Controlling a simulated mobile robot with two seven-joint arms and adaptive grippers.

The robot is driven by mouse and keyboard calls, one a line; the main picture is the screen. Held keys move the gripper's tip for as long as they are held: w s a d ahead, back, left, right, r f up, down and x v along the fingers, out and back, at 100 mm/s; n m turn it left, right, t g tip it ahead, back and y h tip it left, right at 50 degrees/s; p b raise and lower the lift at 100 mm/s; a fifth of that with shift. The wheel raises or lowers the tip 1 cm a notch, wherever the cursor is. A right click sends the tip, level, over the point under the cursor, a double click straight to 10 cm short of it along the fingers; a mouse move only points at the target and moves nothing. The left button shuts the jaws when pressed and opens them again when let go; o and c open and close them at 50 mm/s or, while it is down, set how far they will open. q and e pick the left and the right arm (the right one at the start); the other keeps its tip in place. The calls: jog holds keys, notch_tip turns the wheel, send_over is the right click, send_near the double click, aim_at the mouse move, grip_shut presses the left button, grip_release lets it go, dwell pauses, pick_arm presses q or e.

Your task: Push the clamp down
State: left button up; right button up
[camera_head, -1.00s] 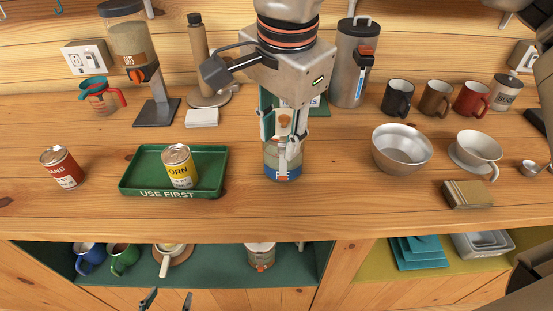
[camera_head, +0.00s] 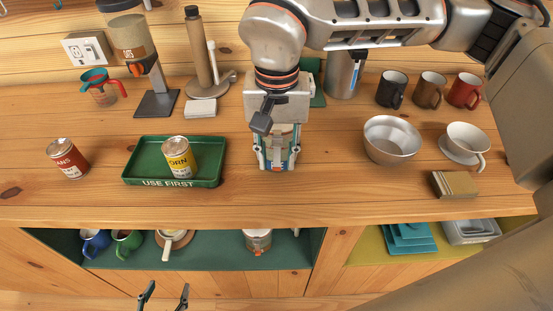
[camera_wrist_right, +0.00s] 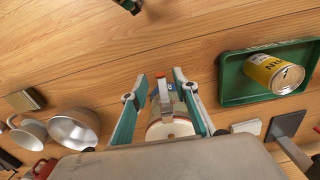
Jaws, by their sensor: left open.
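The jar (camera_head: 276,156) stands upright on the counter, mostly hidden in the head view by my right gripper (camera_head: 277,163). In the right wrist view the jar (camera_wrist_right: 171,128) has a pale lid with a reddish rim. A grey metal clamp (camera_wrist_right: 164,97) with a red-orange end shows along its side; I cannot tell whether it is fully down. My right gripper (camera_wrist_right: 158,79) points down with its teal-sided fingers apart, one on each side of the jar. A gap shows beside the left finger. My left gripper (camera_head: 166,296) is open and empty, low in front of the cabinet.
A green tray (camera_head: 135,170) holding a corn can (camera_head: 179,158) is left of the jar, with a beans can (camera_head: 67,158) farther left. Counter in front of the jar is clear.

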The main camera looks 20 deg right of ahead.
jog(key=shift+f, duration=1.05)
grip_shut()
